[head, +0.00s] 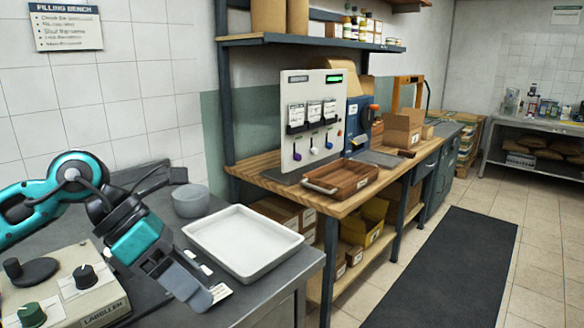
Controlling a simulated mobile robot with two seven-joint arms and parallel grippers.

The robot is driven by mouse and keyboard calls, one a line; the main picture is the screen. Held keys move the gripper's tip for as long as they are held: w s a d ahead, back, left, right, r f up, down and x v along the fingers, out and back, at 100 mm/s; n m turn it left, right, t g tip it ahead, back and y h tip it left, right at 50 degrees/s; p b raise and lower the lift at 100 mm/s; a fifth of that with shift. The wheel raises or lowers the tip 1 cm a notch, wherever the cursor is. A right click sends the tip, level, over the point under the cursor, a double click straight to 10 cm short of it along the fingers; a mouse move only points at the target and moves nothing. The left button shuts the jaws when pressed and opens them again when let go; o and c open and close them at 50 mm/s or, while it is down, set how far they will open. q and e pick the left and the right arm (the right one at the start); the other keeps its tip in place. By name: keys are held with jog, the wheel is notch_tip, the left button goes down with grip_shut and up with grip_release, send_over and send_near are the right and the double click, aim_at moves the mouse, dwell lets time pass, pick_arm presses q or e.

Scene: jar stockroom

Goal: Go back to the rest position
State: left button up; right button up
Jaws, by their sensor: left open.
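My left arm, teal and dark grey, comes in from the left over the grey metal counter (245,296). My left gripper (208,282) points down and to the right, just in front of the left side of a white tray (243,240). Its jaws are open, and I see nothing held between them. A small pale card or label (221,292) shows right beside the fingertips; I cannot tell whether they touch it. My right gripper is out of view.
A labeller (65,290) with knobs stands under my left arm. A grey bowl (190,201) stands behind the tray. A wooden bench (262,172) holds a dispenser panel (313,120), a wooden tray (340,179) and a cardboard box (402,128). A dark floor mat (450,265) lies clear at right.

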pick_arm(q)
jog(key=s+d+r+n+t+h, duration=0.1)
jog(key=d+r+n+t+h, duration=0.1)
jog(key=d+r+n+h, duration=0.35)
jog(key=s+d+r+n+t+h, duration=0.1)
jog(key=d+r+n+t+h, duration=0.1)
jog(key=d+r+h, duration=0.4)
jog(key=w+a+f+n+t+y, duration=0.3)
jog(key=a+f+n+t+y, duration=0.35)
jog(key=n, duration=0.65)
jog(key=w+a+f+n+t+y, duration=0.35)
jog(key=n+t+y, duration=0.45)
jog(key=n, duration=0.6)
jog(key=s+a+f+n+g+y, duration=0.2)
jog(key=a+f+n+g+y, duration=0.15)
jog(key=f+n, duration=0.45)
jog(key=s+a+f+n+g+y, duration=0.1)
jog(key=s+a+f+n+g, duration=0.2)
jog(key=s+f+g, duration=1.3)
jog(key=w+d+f+t+h, duration=0.1)
jog(key=w+d+f+t, duration=0.2)
jog(key=f+t, duration=0.7)
jog(key=shift+d+f+m+t, duration=0.2)
jog(key=shift+f+m+t, duration=0.2)
jog(key=shift+t, duration=0.5)
